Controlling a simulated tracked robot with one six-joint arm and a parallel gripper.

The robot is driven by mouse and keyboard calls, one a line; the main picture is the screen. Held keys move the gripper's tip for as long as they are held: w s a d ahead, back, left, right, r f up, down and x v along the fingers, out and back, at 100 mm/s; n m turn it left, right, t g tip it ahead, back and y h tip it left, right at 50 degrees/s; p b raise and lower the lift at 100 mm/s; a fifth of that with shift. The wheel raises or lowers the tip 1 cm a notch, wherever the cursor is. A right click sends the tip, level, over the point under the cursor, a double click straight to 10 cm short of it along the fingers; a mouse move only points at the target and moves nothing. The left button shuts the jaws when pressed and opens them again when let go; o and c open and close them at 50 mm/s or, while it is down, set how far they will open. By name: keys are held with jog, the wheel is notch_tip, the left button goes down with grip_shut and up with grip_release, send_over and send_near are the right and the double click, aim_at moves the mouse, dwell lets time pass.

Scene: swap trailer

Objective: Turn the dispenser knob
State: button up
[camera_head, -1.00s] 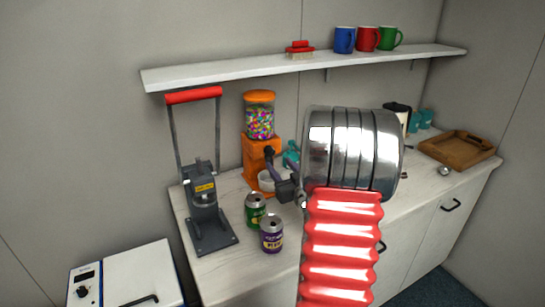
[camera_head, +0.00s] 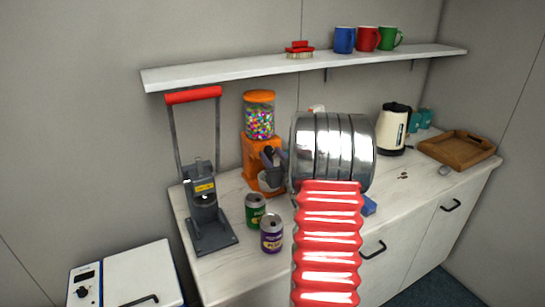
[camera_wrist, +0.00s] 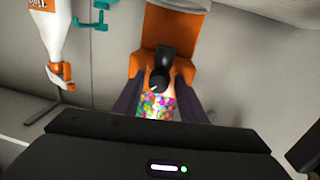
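The orange candy dispenser (camera_head: 252,150) stands on the counter, its clear globe (camera_head: 259,121) full of colourful candy. It also shows in the wrist view, with its orange body (camera_wrist: 145,68) at top centre and candy (camera_wrist: 157,107) below. The black knob (camera_wrist: 159,80) is on the dispenser's front. My gripper (camera_wrist: 161,74) has its two dark fingers on either side of the knob, open around it; contact cannot be told. In the head view my gripper (camera_head: 270,160) is at the dispenser's front, partly covering it, and the knob is not clearly distinguishable from it.
A green can (camera_head: 255,211) and a purple can (camera_head: 271,234) stand in front of the dispenser. A grey press (camera_head: 206,215) with a red handle is at left. A shelf (camera_head: 230,70) with mugs runs above. A kettle (camera_head: 393,130) and wooden tray (camera_head: 458,149) are at right.

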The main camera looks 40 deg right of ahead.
jog(key=c, duration=0.8)
jog(key=shift+m, duration=0.3)
jog(key=shift+r+m, duration=0.15)
jog(key=shift+m, duration=2.55)
jog(key=o, duration=1)
jog(key=shift+o, duration=0.2)
